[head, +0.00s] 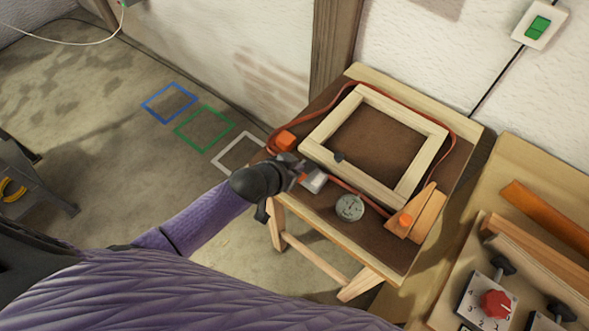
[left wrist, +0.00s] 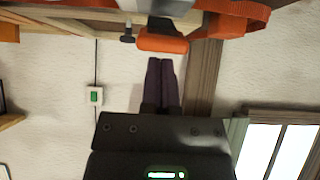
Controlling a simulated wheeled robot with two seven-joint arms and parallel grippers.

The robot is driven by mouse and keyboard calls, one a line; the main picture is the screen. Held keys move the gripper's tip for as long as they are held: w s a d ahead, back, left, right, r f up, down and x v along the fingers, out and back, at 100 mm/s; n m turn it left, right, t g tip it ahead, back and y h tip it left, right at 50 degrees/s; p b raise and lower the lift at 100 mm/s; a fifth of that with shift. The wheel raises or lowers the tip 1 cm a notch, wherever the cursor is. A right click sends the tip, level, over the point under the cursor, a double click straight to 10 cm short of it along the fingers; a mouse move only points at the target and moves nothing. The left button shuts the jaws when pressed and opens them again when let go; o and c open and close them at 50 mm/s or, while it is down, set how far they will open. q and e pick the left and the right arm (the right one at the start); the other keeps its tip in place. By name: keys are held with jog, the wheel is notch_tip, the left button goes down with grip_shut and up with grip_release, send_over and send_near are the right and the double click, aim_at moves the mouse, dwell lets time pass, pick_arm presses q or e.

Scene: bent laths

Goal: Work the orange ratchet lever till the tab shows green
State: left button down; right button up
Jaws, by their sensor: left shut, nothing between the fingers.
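An orange strap (head: 420,104) runs around a pale wooden frame (head: 322,122) lying on a small table. A grey metal ratchet body (head: 314,181) sits on the strap at the table's near left edge. My left gripper (head: 298,172) is beside it, shut and empty. In the left wrist view, the dark shut fingers (left wrist: 161,62) point at an orange bar (left wrist: 163,42), which looks like the ratchet lever. They are close to it; I cannot tell whether they touch. In the head view my gripper seems to hide the lever. I cannot make out the tab's colour.
Orange blocks sit left of the frame (head: 286,140) and on a wooden wedge (head: 405,220). A round dial (head: 349,208) lies near the frame. A bench (head: 440,300) at right carries a box with a red knob (head: 495,304). Floor at left is open, with coloured outlines.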

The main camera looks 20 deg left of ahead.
pick_arm(q)
jog(key=shift+s+f, duration=0.1)
jog(key=shift+f, duration=0.05)
jog(key=shift+f, duration=0.2)
jog(key=shift+s+a+f+t+b, duration=0.2)
jog(key=shift+s+f+t+b, duration=0.2)
jog(key=shift+f, duration=0.2)
jog(key=shift+s+a+f+t+b, duration=0.15)
jog(key=shift+s+f+t, duration=0.15)
jog(key=shift+s+f, duration=0.2)
jog(key=shift+w, duration=0.1)
jog(key=shift+r+p, duration=0.65)
jog(key=shift+p, duration=0.05)
jog(key=shift+r, duration=0.15)
